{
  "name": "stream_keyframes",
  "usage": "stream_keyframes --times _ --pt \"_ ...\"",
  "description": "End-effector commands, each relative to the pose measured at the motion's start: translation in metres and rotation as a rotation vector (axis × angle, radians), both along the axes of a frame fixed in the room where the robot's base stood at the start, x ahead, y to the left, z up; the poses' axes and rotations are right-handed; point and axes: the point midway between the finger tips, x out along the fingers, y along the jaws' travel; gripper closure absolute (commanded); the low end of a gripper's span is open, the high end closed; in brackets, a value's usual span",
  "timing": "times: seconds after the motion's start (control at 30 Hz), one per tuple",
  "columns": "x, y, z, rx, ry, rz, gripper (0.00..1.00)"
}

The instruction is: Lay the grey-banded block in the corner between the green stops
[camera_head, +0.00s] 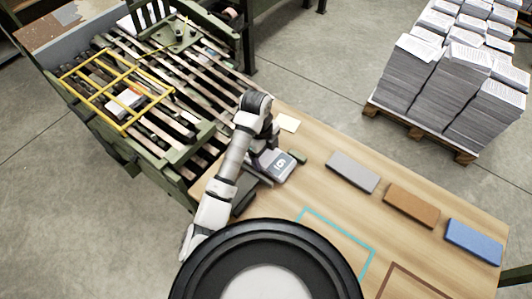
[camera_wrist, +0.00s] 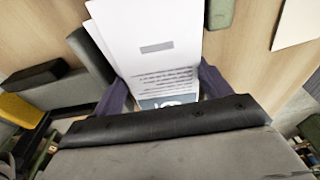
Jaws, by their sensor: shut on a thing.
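The grey-banded block (camera_wrist: 157,47) is a white stack of printed pages with a grey bar and a dark numbered panel at its near end. It also shows on the wooden table in the head view (camera_head: 283,167). My gripper (camera_head: 266,160) is shut on its near end, with purple fingers on both sides in the wrist view (camera_wrist: 165,90). A small green stop (camera_head: 299,157) lies just beyond the block, also at the top of the wrist view (camera_wrist: 220,13). A long dark green stop (camera_wrist: 92,50) runs along the block's left side. I cannot tell whether they touch.
Grey (camera_head: 352,172), brown (camera_head: 411,205) and blue (camera_head: 473,241) slabs lie along the table's far side. A cream note (camera_head: 288,122) lies by the slatted machine (camera_head: 150,60). A teal outline (camera_head: 340,232) marks clear table. A pallet of paper stacks (camera_head: 440,85) stands beyond.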

Motion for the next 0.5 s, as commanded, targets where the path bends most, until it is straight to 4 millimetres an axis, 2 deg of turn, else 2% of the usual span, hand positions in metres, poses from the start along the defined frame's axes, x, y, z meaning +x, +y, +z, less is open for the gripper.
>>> stream_keyframes --times 0.1,0.13,0.2,0.5 --pt "0.0 -0.0001 -0.0037 0.0 0.0 0.0 0.58" --pt "0.0 -0.0002 -0.0038 0.0 0.0 0.0 0.22" --pt "0.0 -0.0002 -0.0027 0.0 0.0 0.0 0.14" --pt "-0.0001 -0.0003 -0.0007 0.0 0.0 0.0 0.14"
